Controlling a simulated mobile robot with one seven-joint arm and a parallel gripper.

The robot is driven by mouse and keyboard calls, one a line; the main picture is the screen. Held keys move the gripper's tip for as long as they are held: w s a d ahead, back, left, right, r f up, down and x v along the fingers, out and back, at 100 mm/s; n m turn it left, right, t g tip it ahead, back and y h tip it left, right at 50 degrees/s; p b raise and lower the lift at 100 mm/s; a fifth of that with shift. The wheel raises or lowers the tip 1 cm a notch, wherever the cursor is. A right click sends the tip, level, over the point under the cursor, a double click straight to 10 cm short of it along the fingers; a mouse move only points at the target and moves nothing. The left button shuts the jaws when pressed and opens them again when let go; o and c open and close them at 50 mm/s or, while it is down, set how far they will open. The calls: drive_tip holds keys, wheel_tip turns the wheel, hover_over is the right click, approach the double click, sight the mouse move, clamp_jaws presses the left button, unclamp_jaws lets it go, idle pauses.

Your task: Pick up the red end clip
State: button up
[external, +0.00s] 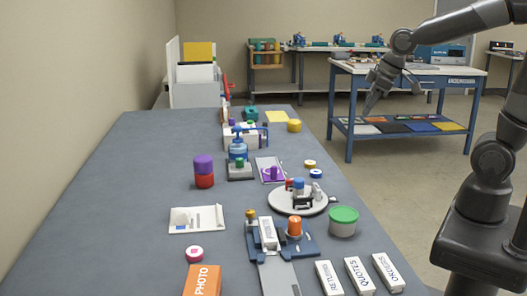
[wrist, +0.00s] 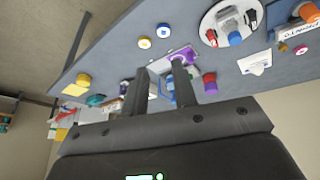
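A small red piece (external: 290,184), which looks like the red end clip, stands on a round white tray (external: 283,203) on the bench. It sits by a blue piece (external: 298,184), a grey piece (external: 316,194) and a black piece (external: 302,202). My gripper (external: 371,102) hangs in the air to the right of the bench, apart from the tray. In the wrist view my gripper (wrist: 161,82) is open, with nothing seen between its fingers.
A green-lidded tub (external: 343,220) stands close to the tray's front right. A purple-and-red stack (external: 204,171) stands to the left. The bench's left side is clear. A blue-framed table (external: 405,72) stands behind.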

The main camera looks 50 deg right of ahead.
drive_tip(key=w+a+f+n+g+y, duration=0.1)
drive_tip(key=w+a+f+n, duration=0.1)
drive_tip(key=w+a+f, duration=0.4)
drive_tip(key=w+a+f+n+g+y, duration=0.1)
drive_tip(key=w+a+f+n, duration=0.3)
drive_tip(key=a, duration=0.5)
drive_tip(key=shift+m, duration=0.7)
drive_tip(key=shift+w+x, duration=0.15)
drive_tip(key=shift+x, duration=2.45)
drive_tip(key=shift+w+x, duration=0.15)
drive_tip(key=shift+x, duration=2.5)
drive_tip(key=shift+d, duration=0.15)
drive_tip(key=shift+c, duration=0.5)
drive_tip(key=shift+r, duration=0.1)
clamp_jaws()
